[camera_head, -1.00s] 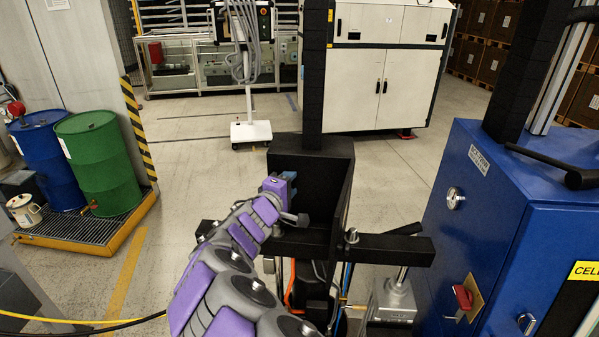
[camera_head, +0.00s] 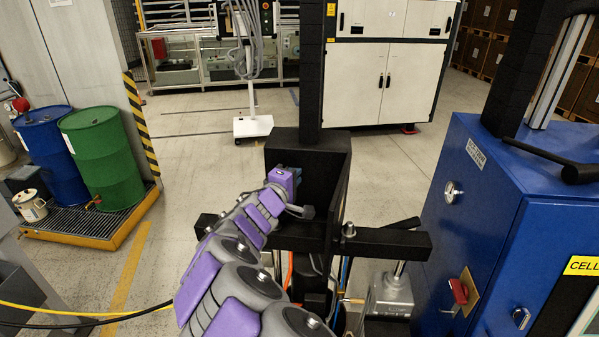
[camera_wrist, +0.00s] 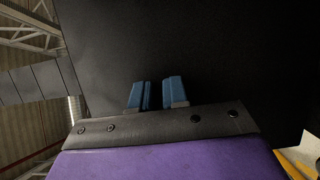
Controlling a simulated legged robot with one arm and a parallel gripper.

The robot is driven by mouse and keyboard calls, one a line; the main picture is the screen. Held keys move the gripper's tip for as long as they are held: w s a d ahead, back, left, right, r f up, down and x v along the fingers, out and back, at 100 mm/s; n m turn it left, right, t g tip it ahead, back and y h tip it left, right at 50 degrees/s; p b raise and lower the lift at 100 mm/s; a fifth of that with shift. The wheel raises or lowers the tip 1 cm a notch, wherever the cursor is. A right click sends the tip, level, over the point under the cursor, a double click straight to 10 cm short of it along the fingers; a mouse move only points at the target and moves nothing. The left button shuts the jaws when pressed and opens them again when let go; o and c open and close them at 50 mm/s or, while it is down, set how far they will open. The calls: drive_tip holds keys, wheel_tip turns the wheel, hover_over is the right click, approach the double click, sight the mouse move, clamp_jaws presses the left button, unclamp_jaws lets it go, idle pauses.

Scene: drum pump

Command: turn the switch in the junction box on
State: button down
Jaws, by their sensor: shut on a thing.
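My gripper (camera_head: 289,177) is at the end of my purple and grey arm, at the left side of an open black box-like housing (camera_head: 318,140). In the wrist view its two blue fingers (camera_wrist: 157,95) stand close together in front of a wide black surface. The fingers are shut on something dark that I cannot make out. No switch shows clearly inside the black housing, and my arm hides part of it. A red rotary handle (camera_head: 458,291) on a yellowish plate is on the blue cabinet (camera_head: 495,225) at the right, well apart from my gripper.
A black crossbar (camera_head: 385,243) runs below the housing, with cables and a grey metal block (camera_head: 391,295) beneath. A green drum (camera_head: 103,160) and a blue drum (camera_head: 50,155) stand on a yellow-edged grate at the left. Open floor (camera_head: 205,170) lies between.

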drive_tip(key=shift+d+f, duration=0.2)
drive_tip(key=shift+d, duration=0.2)
drive_tip(key=shift+d, duration=0.2)
drive_tip(key=shift+m+b, duration=0.3)
drive_tip(key=m+g+y+b, duration=0.1)
drive_tip(key=m+b, duration=0.2)
drive_tip(key=b, duration=0.1)
drive_tip(key=m+y+b, duration=0.1)
drive_tip(key=m+b, duration=0.2)
drive_tip(key=b, duration=0.1)
drive_tip(key=m+g+y+b, duration=0.1)
drive_tip(key=m+b, duration=0.1)
drive_tip(key=b, duration=0.2)
drive_tip(key=shift+d+r+m+g+y, duration=0.25)
drive_tip(key=shift+d+m+g+y, duration=0.05)
drive_tip(key=shift+d+m+y, duration=0.1)
drive_tip(key=shift+r+m+y+b, duration=0.1)
drive_tip(key=shift+m+y+b, duration=1)
drive_tip(key=shift+m+b, duration=0.4)
